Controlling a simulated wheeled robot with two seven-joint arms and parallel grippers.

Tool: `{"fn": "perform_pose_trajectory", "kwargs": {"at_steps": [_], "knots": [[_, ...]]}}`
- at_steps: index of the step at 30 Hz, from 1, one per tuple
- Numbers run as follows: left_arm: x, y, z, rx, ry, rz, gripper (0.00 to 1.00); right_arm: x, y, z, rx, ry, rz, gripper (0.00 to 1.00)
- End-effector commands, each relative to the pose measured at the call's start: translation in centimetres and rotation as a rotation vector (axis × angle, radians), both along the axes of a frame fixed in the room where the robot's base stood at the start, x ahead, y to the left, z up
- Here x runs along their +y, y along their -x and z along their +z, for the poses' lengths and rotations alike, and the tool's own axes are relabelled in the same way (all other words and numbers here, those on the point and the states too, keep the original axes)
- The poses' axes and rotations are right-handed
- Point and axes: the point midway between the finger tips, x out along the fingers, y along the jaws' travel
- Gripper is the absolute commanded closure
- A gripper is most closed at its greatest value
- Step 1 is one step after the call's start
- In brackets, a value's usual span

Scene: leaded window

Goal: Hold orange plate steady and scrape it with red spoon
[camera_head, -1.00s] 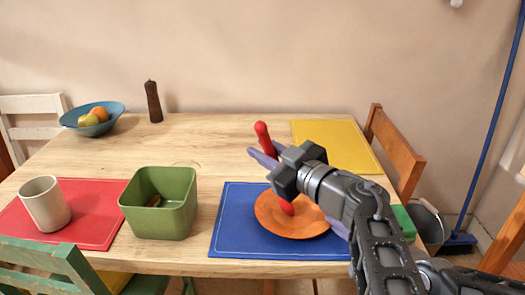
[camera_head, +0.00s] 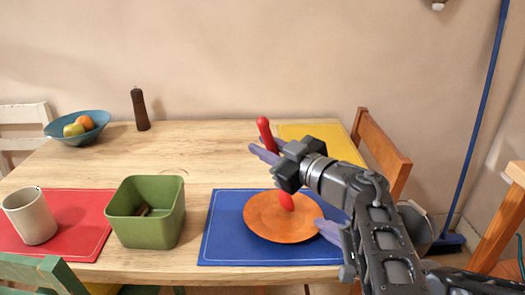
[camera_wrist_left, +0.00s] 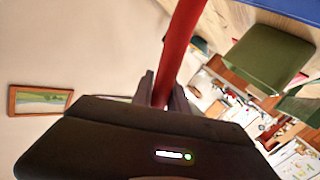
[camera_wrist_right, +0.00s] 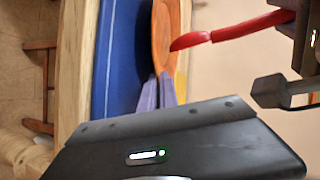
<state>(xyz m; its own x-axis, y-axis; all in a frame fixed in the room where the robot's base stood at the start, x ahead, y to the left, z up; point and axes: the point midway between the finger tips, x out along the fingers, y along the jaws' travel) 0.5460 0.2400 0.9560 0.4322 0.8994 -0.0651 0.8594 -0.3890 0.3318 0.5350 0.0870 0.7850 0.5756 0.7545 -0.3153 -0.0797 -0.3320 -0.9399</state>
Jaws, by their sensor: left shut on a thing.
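The orange plate (camera_head: 268,224) lies on the blue placemat (camera_head: 225,245); in the right wrist view the plate (camera_wrist_right: 160,30) shows nearly edge-on. My left gripper (camera_head: 268,150) is shut on the handle of the red spoon (camera_head: 264,127). The spoon is steep, bowl down, over the plate's far right part. In the right wrist view the spoon bowl (camera_wrist_right: 186,41) is close to the plate's face; I cannot tell if they touch. My right gripper (camera_head: 328,228) is at the plate's right rim, its fingers close together; whether they clamp the rim is unclear.
A green bin (camera_head: 148,232) stands left of the blue mat. A cup (camera_head: 30,216) is on the red mat (camera_head: 82,215). A fruit bowl (camera_head: 78,127) and a pepper mill (camera_head: 140,110) are at the back left. A yellow mat (camera_head: 335,140) lies behind my arm. The table's middle is clear.

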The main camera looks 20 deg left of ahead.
Motion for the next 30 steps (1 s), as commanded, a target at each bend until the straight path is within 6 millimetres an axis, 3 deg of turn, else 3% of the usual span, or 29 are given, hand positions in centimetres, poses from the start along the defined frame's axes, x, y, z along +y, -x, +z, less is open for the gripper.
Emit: {"fn": "perform_pose_trajectory", "kwargs": {"at_steps": [12, 25, 30], "knots": [[0.0, -0.2, 4.5, -0.003, -0.002, 0.002, 1.00, -0.1, 0.0, -0.2, 0.004, 0.002, -0.001, 1.00], [0.0, -0.2, 5.0, -0.002, -0.005, 0.004, 1.00, -0.2, -0.1, -0.1, 0.003, 0.002, -0.002, 1.00], [-0.1, -0.3, 6.1, -0.004, -0.004, 0.004, 1.00, -0.2, -0.1, -0.1, 0.003, 0.002, -0.003, 1.00]]}}
